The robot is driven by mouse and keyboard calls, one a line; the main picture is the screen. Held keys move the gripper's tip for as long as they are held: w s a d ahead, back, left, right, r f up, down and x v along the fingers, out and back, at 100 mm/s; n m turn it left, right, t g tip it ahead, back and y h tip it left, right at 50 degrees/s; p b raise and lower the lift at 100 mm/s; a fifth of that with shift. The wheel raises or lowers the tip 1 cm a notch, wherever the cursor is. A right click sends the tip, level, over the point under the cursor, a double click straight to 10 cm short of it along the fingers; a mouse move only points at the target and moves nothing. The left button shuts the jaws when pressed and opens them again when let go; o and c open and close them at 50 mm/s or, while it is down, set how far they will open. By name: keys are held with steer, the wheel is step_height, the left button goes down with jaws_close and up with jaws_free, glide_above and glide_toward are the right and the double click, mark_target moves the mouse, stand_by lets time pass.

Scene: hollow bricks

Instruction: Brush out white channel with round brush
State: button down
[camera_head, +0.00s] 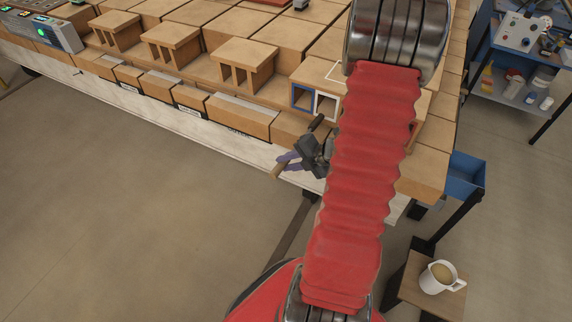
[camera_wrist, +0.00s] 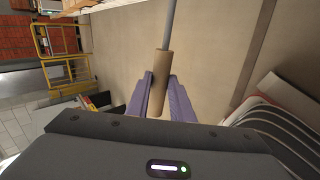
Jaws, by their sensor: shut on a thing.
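My gripper (camera_wrist: 160,84) is shut on the wooden handle of the round brush (camera_wrist: 161,66). A thin grey rod runs from the handle to the top edge of the wrist view, where the bristles are out of sight. In the head view my gripper (camera_head: 287,160), with purple fingers, is in front of the bench edge, and the handle end (camera_head: 279,172) points down left. A dark cylinder (camera_head: 316,122) above it looks like the brush head. The white-framed channel (camera_head: 317,106) is in a hollow brick just above that cylinder, apparently apart from it. My red arm partly covers that brick.
A blue-framed channel (camera_head: 302,110) adjoins the white one on its left. Several hollow bricks (camera_head: 245,62) stand along the bench. The floor left of my gripper is clear.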

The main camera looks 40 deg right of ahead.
steer(key=c, duration=2)
jaws_free()
steer(key=shift+c, duration=0.2)
jaws_close()
steer(key=shift+s+r, duration=0.15)
steer(key=shift+r, duration=0.35)
steer(key=shift+s+r, duration=0.15)
steer(key=shift+r, duration=0.35)
steer(key=shift+d, duration=0.25)
steer(key=w+d, duration=0.2)
steer(key=d, duration=0.4)
steer(key=shift+w+d, duration=0.15)
steer(key=shift+d, duration=0.05)
steer(key=shift+w+d, duration=0.45)
steer(key=shift+d, duration=0.85)
steer(key=shift+w+d, duration=0.5)
steer(key=shift+d, duration=0.8)
steer(key=shift+w+d, duration=0.45)
steer(key=shift+d, duration=0.85)
steer(key=shift+a, duration=0.15)
